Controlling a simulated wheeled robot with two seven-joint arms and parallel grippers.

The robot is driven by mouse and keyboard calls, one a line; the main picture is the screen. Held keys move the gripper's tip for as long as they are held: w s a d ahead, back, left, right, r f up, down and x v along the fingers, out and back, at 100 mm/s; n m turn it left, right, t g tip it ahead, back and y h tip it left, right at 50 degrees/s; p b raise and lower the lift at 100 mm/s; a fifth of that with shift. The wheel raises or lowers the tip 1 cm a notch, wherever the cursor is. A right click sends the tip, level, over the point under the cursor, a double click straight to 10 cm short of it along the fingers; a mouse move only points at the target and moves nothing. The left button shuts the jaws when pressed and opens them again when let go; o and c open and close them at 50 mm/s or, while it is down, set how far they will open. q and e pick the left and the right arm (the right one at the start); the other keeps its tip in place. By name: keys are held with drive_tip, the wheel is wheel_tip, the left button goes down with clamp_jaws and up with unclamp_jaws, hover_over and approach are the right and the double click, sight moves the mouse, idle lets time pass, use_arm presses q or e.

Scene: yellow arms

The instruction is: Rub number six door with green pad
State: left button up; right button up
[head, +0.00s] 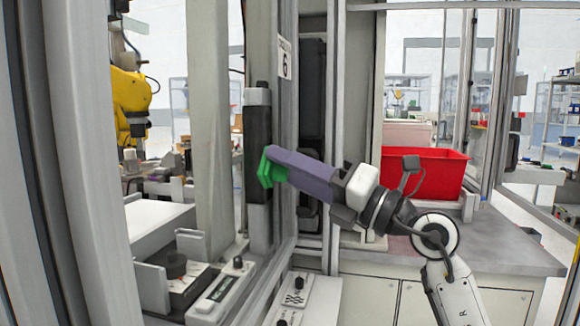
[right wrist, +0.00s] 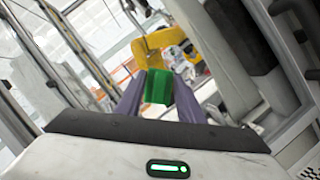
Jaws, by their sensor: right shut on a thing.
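The green pad (head: 267,172) is held at the tip of my right gripper (head: 275,163). My right gripper comes in from the right with purple fingers and is shut on the pad. In the right wrist view the pad (right wrist: 158,87) sits between the two purple fingertips (right wrist: 160,90). The number six label (head: 286,60) is on a light frame post above the gripper. In the head view the pad overlaps the dark vertical strip (head: 257,130) beside that post; I cannot tell whether they touch. My left gripper is not in view.
A red bin (head: 425,173) stands on the grey counter at right. A yellow robot arm (head: 130,95) is behind the frame at left. Control boxes (head: 220,290) stand below the gripper. Metal posts (head: 45,150) line the left side.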

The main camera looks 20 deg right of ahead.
drive_tip(key=shift+w+a+p, duration=0.45)
drive_tip(key=shift+w+a, duration=0.05)
drive_tip(key=shift+a, duration=0.2)
drive_tip(key=shift+w+d, duration=1.2)
drive_tip(key=shift+w, duration=0.3)
